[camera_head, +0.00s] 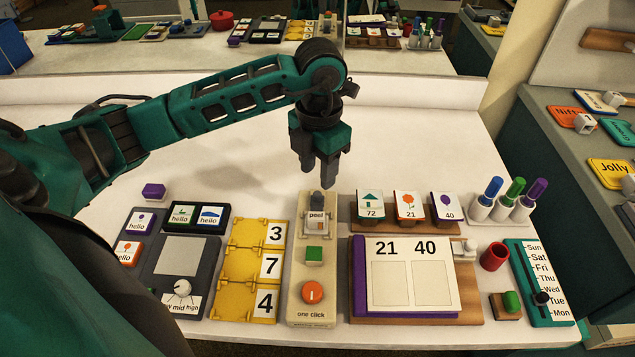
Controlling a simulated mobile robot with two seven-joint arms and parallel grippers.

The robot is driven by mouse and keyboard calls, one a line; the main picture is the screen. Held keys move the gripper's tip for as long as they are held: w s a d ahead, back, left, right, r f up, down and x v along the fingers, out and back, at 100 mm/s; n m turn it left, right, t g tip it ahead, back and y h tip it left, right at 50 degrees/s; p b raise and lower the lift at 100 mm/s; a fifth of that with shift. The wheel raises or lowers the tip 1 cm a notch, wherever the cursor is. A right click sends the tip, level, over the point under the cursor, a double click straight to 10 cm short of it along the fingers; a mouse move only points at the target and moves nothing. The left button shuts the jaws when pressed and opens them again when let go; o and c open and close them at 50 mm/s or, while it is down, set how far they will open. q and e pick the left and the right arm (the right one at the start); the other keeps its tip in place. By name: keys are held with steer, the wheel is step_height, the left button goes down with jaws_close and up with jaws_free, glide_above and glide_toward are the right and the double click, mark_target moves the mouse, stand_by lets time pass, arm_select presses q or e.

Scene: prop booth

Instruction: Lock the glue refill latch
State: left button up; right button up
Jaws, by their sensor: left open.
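My left gripper (318,178) points down above the far end of a tall beige panel (296,270). Its two dark fingers are open, with nothing seen between them. The panel carries a dark grey upright piece (316,200) at its far end, just below the fingertips. Whether the fingers touch the grey piece is unclear.
Yellow hinged number plates (245,268) lie left of the panel. A card rack (382,220) and a board reading 21 and 40 (412,250) are to its right. Markers (510,195) and a red cup (494,256) stand further right. The white table behind is clear.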

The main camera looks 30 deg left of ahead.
arm_select(q)
step_height(320, 180, up, 6)
steer(key=shift+r, duration=0.25)
steer(key=shift+s+d, duration=0.1)
stand_by(0.4)
